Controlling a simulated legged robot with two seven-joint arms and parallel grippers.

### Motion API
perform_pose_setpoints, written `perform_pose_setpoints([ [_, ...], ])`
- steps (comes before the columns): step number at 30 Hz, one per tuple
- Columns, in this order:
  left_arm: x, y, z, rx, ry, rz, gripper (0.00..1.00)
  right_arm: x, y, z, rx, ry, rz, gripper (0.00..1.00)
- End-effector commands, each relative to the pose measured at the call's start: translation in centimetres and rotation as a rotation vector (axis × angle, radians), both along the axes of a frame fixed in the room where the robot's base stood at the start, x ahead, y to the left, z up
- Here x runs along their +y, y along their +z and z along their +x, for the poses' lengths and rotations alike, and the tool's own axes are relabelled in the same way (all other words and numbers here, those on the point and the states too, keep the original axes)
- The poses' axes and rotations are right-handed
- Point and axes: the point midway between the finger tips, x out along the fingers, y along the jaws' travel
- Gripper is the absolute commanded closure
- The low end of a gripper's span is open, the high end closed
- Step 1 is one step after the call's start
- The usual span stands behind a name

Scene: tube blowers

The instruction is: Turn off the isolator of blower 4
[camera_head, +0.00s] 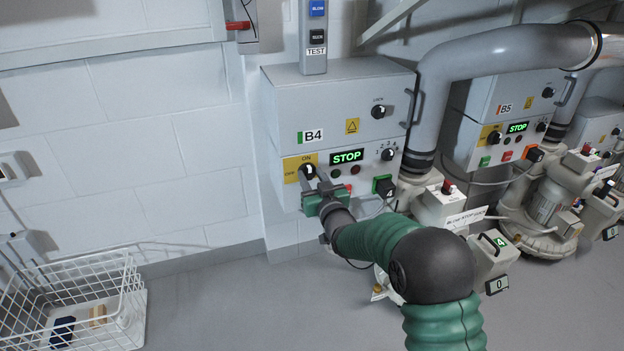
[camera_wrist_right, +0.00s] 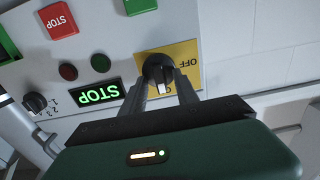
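The blower 4 cabinet, labelled B4 (camera_head: 313,136), carries the isolator, a black rotary knob (camera_head: 307,172) on a yellow ON/OFF plate (camera_head: 290,166). In the right wrist view the knob (camera_wrist_right: 158,70) shows upside down, its pale mark towards the partly hidden ON word, with OFF to the right. My right gripper (camera_head: 314,180) is at the knob; its two grey fingers (camera_wrist_right: 162,92) stand apart, one on each side, with a gap between them. Whether they touch the knob is unclear. A green STOP display (camera_head: 347,156) is beside the plate. My left gripper is not in view.
A LOCK knob (camera_head: 378,111) and a numbered selector (camera_head: 387,154) are on the same cabinet. The B5 cabinet (camera_head: 503,108) and thick grey pipes (camera_head: 433,100) stand right. A white wire basket (camera_head: 75,300) is on the floor at left. The floor between is clear.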

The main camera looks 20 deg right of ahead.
Motion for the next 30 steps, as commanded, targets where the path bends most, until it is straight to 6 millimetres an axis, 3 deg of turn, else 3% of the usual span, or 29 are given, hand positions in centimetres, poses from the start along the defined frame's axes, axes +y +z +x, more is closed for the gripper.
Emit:
perform_pose_setpoints([
  [1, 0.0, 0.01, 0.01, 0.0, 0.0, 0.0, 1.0, -0.01, 0.01, -0.01, 0.0, 0.0, 0.0, 0.69],
  [8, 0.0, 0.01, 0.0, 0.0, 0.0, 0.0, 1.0, -0.02, 0.01, -0.03, -0.001, 0.0, 0.0, 0.99],
  [22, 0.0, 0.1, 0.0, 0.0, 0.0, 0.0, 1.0, 0.02, 0.04, -0.04, -0.002, 0.0, -0.024, 1.0],
  [30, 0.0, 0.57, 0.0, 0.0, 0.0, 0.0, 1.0, 0.19, 0.1, -0.06, -0.006, 0.001, -0.155, 1.0],
])
